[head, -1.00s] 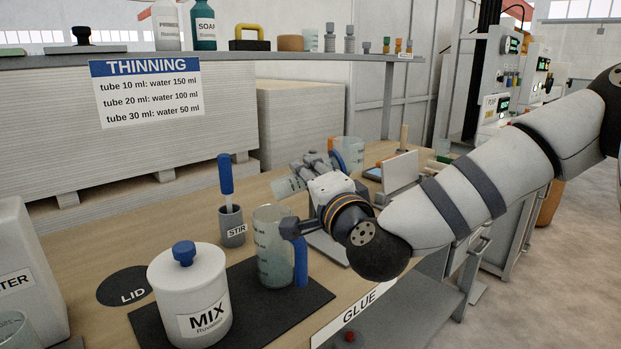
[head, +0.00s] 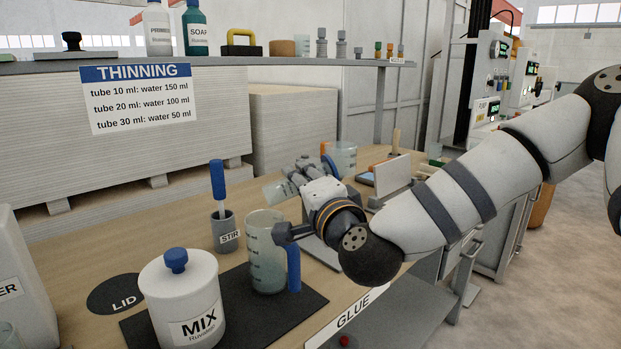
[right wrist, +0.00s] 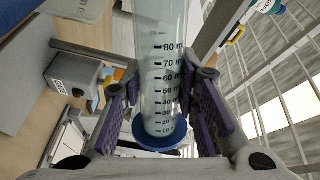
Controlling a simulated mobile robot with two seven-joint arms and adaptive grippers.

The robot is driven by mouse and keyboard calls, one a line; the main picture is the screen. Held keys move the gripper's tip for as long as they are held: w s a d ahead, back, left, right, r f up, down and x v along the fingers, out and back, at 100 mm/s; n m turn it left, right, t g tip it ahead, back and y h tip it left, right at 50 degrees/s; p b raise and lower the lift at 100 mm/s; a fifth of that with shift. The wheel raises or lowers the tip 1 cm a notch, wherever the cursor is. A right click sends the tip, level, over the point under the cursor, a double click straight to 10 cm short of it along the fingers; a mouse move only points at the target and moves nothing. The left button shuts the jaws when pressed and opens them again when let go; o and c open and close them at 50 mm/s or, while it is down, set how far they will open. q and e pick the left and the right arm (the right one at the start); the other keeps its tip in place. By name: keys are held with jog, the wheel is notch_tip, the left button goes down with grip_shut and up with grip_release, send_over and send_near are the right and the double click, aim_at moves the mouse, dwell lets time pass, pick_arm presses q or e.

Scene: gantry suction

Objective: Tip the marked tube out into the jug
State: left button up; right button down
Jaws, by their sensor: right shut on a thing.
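My right gripper (head: 303,172) is shut on a clear graduated tube (head: 277,190) with a blue base. The tube is tilted, its mouth pointing left and lower than its base. The mouth shows above the rim of the jug (head: 262,262), apart from it. The jug is clear with a blue handle and stands upright on a dark mat. The right wrist view shows the tube (right wrist: 162,60) between purple finger pads (right wrist: 160,105), with printed marks and the blue base near the palm. I cannot tell how much liquid is inside. My left gripper is not in view.
The white MIX pot (head: 182,300) stands left of the jug on the mat (head: 240,322). The STIR holder (head: 225,232) with a blue-handled tool is behind. A LID spot (head: 118,293) is bare. A clear vessel (head: 344,155) stands behind the gripper. The THINNING sign (head: 142,98) hangs at back.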

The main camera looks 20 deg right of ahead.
notch_tip(320, 180, up, 13)
dwell(0.9)
